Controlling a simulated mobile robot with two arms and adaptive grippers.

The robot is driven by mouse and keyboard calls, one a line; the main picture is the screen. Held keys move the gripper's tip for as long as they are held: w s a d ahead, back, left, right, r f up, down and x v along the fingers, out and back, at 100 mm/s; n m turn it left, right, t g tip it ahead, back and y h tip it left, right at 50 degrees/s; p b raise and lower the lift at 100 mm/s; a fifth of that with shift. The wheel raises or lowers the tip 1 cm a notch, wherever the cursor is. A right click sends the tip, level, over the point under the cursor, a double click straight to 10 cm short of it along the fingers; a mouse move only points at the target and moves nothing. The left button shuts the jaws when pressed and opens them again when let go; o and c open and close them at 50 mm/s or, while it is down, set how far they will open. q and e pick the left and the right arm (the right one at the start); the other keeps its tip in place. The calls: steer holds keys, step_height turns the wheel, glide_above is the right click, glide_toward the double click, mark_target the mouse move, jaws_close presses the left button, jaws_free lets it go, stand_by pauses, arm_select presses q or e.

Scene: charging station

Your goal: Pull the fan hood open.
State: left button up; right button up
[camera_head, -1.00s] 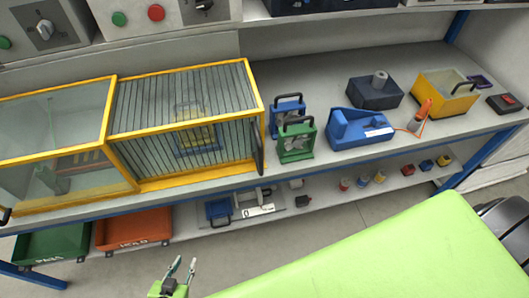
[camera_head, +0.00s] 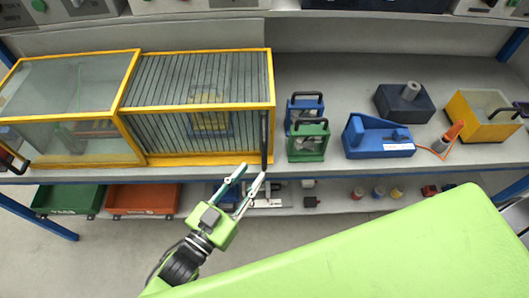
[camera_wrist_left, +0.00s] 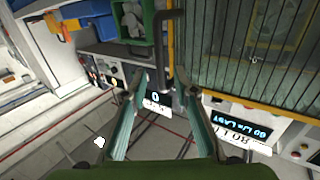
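The fan hood (camera_head: 200,106) is a yellow-framed box with a dark barred top and front on the bench. A dark handle bar (camera_head: 264,138) stands near its front right edge. In the left wrist view the barred hood (camera_wrist_left: 255,60) fills the upper right, and the dark handle (camera_wrist_left: 168,50) hangs at the top centre. My left gripper (camera_head: 253,170) is open, fingers spread, just below and in front of the handle. In the wrist view the handle's lower end appears between the fingertips (camera_wrist_left: 163,84); I cannot tell the depth gap. My right gripper is out of view.
A glass-panelled yellow box (camera_head: 70,95) adjoins the hood on the left. Green (camera_head: 308,143) and blue (camera_head: 304,104) handled units stand to its right, then a blue device (camera_head: 375,138). Orange (camera_head: 142,199) and green (camera_head: 68,199) bins sit on the lower shelf. The floor in front is clear.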

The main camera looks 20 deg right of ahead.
mark_target(263, 158)
arm_select(q)
steer(key=p+x, duration=0.1)
steer(key=x, duration=0.6)
steer(key=shift+w+d, duration=0.25)
steer(key=shift+d, duration=0.05)
jaws_close()
